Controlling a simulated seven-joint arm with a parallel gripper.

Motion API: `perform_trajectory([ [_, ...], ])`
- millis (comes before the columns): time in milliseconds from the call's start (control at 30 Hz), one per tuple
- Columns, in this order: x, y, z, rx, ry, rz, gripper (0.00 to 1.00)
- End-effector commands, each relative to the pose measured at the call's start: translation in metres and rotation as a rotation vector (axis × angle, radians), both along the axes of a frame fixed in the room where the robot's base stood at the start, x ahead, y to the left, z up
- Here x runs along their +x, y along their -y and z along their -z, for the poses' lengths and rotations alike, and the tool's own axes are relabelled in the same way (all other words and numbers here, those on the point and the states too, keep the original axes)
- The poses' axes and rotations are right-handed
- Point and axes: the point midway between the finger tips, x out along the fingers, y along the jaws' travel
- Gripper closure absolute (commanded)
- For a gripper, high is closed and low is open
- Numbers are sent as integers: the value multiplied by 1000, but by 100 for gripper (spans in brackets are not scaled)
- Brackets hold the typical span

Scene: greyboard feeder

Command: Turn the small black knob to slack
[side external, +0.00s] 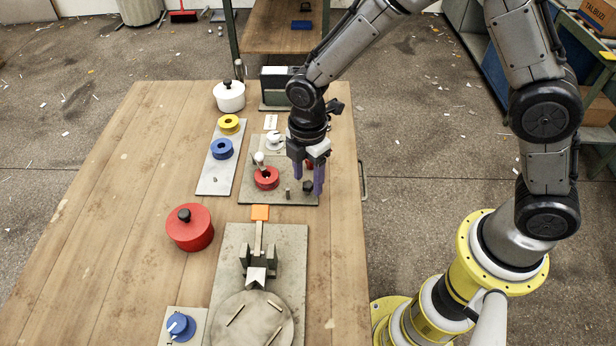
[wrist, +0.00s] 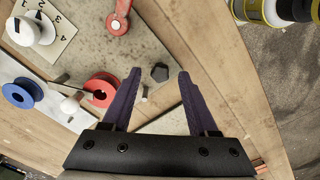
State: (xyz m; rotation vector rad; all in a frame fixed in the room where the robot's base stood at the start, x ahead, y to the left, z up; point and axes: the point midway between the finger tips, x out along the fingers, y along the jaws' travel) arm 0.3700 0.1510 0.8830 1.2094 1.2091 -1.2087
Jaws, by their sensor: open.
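The small black knob (side external: 307,186) sits near the right front corner of a grey plate (side external: 258,194). In the wrist view the knob (wrist: 159,72) is a dark, angular shape between my fingertips. My gripper (side external: 308,184) is open and points down over that corner, with purple fingers. In the wrist view its two fingers (wrist: 160,76) stand apart on either side of the knob, with a gap to each side. I cannot tell how high the tips are above the plate. No slack marking is legible.
A red spool (side external: 266,179), a white-balled lever (side external: 259,157) and a short post (side external: 288,194) stand left of the knob. A red lever (wrist: 118,20) and a white dial (wrist: 22,31) are farther off. An orange-tipped lever (side external: 260,213) stands in front.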

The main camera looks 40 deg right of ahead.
Motion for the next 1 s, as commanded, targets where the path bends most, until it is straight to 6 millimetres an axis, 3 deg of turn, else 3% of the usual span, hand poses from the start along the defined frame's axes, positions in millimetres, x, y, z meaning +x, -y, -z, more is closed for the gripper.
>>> perform_trajectory([
  [367,0,0,7,0,0,0,40],
  [700,0,0,6,0,0,0,98],
  [1000,0,0,6,0,0,5,100],
])
